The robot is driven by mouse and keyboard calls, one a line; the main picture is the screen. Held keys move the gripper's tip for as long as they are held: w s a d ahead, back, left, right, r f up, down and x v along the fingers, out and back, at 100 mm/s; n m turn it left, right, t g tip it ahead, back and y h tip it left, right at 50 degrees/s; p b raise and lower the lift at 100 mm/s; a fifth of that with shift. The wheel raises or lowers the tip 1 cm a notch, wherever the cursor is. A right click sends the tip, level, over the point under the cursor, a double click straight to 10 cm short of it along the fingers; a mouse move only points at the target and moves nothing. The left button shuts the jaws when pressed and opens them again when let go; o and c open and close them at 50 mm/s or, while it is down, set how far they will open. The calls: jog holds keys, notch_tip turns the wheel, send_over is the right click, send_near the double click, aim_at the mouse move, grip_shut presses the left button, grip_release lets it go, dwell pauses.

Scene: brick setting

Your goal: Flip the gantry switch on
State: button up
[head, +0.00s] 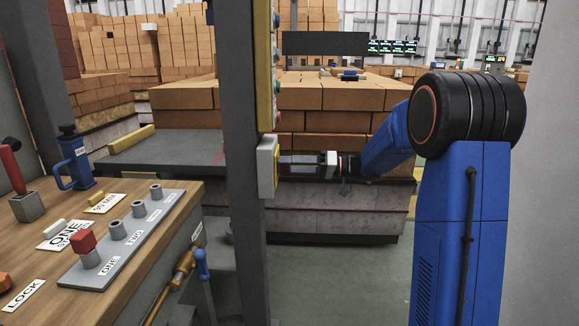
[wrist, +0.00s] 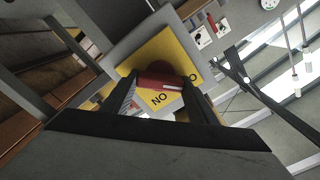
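A switch box (head: 267,166), pale grey with a yellow face, is fixed to the grey post, seen edge-on in the head view. In the wrist view its yellow plate (wrist: 153,54) shows the letters "NO"; the rest of the lettering is hidden. A red switch handle (wrist: 160,81) with a white mark at its right end sits on a dark red round base. My gripper (head: 285,164) reaches the box from the right. In the wrist view its two fingers (wrist: 160,92) stand apart, one at each end of the handle. Whether they press on it is unclear.
A grey post (head: 240,130) stands left of my gripper. A wooden bench (head: 150,245) at left carries a grey panel with pegs (head: 125,232), a red lever (head: 14,165) and a blue tool (head: 75,160). Stacked bricks (head: 325,95) fill the back. The green floor (head: 330,280) is clear.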

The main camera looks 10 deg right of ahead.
jog(key=shift+m, duration=0.4)
jog(key=m, duration=0.3)
jog(key=shift+m, duration=0.4)
jog(key=m, duration=0.4)
jog(key=shift+f, duration=0.15)
jog(key=m, duration=0.9)
jog(key=shift+f, duration=0.1)
jog(key=shift+m, duration=0.3)
jog(key=o, duration=1)
jog(key=shift+o, duration=0.2)
jog(key=v, duration=1.7)
jog(key=shift+d, duration=0.25)
